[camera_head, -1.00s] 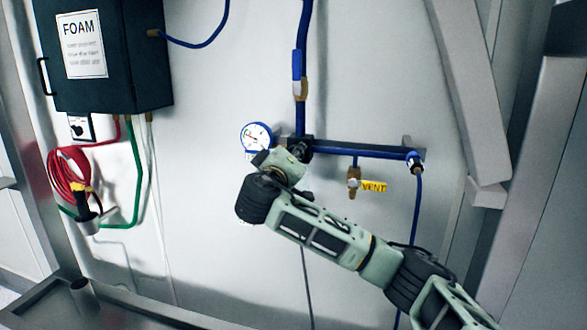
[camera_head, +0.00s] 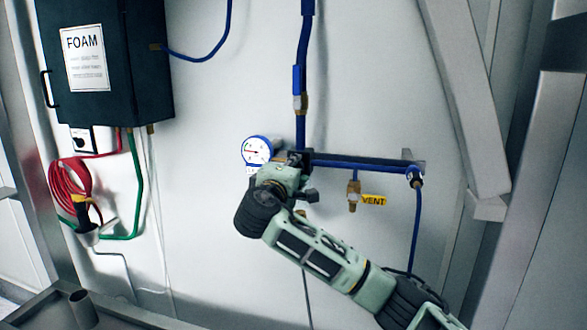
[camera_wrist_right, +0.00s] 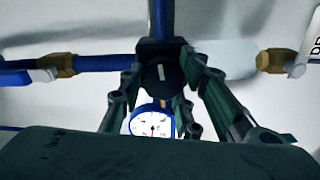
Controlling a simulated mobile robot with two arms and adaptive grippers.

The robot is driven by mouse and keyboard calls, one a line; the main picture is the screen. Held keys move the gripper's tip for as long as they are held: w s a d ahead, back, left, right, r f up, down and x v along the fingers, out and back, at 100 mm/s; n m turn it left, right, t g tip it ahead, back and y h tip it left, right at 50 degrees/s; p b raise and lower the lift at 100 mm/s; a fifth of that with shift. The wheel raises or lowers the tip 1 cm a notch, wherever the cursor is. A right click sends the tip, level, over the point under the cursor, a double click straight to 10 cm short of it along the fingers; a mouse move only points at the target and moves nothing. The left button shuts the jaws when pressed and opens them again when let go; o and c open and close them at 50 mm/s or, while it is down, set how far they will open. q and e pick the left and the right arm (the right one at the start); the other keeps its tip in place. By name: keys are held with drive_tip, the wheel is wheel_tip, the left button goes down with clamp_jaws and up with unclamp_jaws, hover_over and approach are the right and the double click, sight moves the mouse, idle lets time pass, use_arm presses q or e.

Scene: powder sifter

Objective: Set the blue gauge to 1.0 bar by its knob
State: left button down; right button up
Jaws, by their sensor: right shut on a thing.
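The blue-rimmed gauge (camera_head: 256,150) is on the wall, left of my right gripper. It also shows in the wrist view (camera_wrist_right: 152,122) below the knob and between the fingers. Its needle shows, but its numbers are too small to read. The black knob (camera_wrist_right: 160,75) sits at the middle of the blue pipework. My right gripper (camera_wrist_right: 163,82) has a finger on each side of the knob and is shut on it. In the head view my right gripper (camera_head: 297,165) hides most of the knob. My left gripper is in neither view.
A blue pipe (camera_head: 360,163) runs right to a corner fitting. A brass valve (camera_head: 353,195) with a yellow VENT tag (camera_head: 374,200) hangs below it. A dark FOAM box (camera_head: 105,65) and a coiled red hose (camera_head: 70,188) are at the left. A slanted metal beam (camera_head: 465,95) stands right.

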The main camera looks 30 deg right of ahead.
drive_tip(key=shift+r, duration=0.45)
drive_tip(key=o, duration=1)
drive_tip(key=shift+d, duration=0.1)
drive_tip(key=shift+o, duration=0.2)
drive_tip(key=shift+f, duration=0.2)
drive_tip(key=v, duration=1.2)
